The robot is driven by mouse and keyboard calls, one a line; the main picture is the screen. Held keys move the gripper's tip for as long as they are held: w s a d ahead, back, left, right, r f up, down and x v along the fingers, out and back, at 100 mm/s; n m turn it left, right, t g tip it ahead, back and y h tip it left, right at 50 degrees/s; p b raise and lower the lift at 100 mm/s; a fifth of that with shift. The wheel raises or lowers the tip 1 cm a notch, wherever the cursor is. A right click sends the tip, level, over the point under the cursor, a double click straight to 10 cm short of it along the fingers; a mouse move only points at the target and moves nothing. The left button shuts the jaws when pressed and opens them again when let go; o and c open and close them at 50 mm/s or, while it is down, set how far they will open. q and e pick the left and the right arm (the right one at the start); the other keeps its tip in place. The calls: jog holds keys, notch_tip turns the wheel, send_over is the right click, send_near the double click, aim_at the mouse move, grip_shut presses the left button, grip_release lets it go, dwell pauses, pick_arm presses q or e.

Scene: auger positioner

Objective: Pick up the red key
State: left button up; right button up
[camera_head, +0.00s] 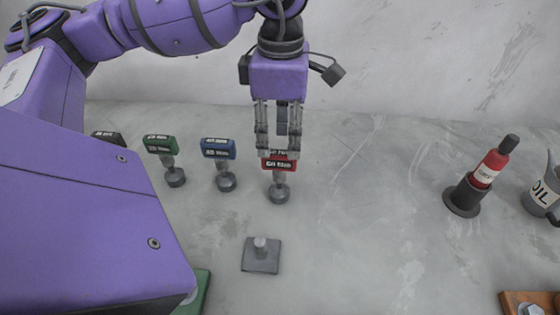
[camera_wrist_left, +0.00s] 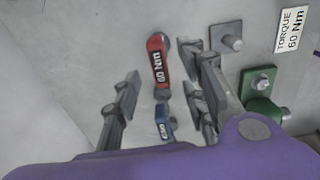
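The red key (camera_head: 279,164) stands upright on a round grey base (camera_head: 278,190), at the right end of a row of keys. My left gripper (camera_head: 277,152) points down at the red handle. Its fingers are open and spread apart, with the key's handle between or just beyond the tips in the left wrist view (camera_wrist_left: 162,95). I cannot tell whether any finger touches it. My right gripper is not in view.
A blue key (camera_head: 218,149), a green key (camera_head: 160,145) and a partly hidden dark key (camera_head: 108,138) stand to the left. A grey plate with a peg (camera_head: 261,256) lies in front. A red bottle (camera_head: 489,170) and an oil can (camera_head: 543,190) stand at right. The middle right is clear.

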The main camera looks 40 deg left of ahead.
aim_at(279, 152)
pick_arm(q)
notch_tip(279, 152, down, 6)
jog(key=shift+a+p, duration=0.15)
jog(key=shift+p, duration=0.25)
grip_shut()
